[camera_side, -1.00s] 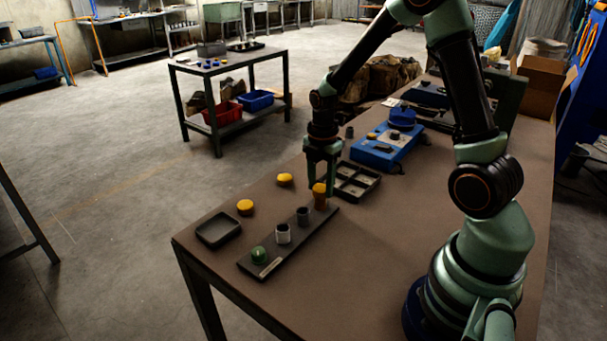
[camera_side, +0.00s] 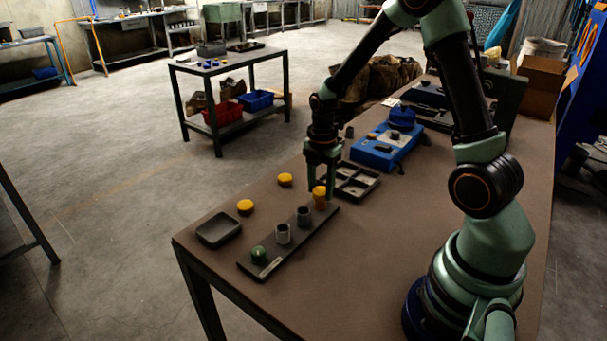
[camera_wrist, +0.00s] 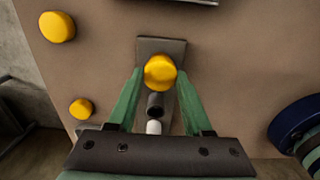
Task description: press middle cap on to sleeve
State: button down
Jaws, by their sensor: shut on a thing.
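A long dark rack (camera_side: 290,250) lies on the brown table with a row of sleeves. A yellow cap (camera_side: 319,192) is at its far end, over a sleeve there that is mostly hidden by the cap. My gripper (camera_side: 322,188) is upright above that end and shut on the cap, which shows between the fingertips in the wrist view (camera_wrist: 160,72). A dark grey sleeve (camera_side: 304,215) and a light grey sleeve (camera_side: 283,234) stand uncapped nearer the front. A green-topped piece (camera_side: 259,254) is at the near end. Two loose yellow caps (camera_side: 245,207) (camera_side: 285,180) lie left of the rack.
A shallow black tray (camera_side: 218,230) sits near the left table edge. A divided black tray (camera_side: 356,182) is just behind and right of my gripper. A blue box (camera_side: 386,150) with parts stands farther back. The table between rack and my base is clear.

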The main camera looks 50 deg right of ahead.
jog(key=shift+f, duration=0.3)
dwell(0.5)
jog(key=shift+c, duration=1.2)
grip_release()
jog(key=c, duration=0.3)
jog(key=shift+r, duration=2.55)
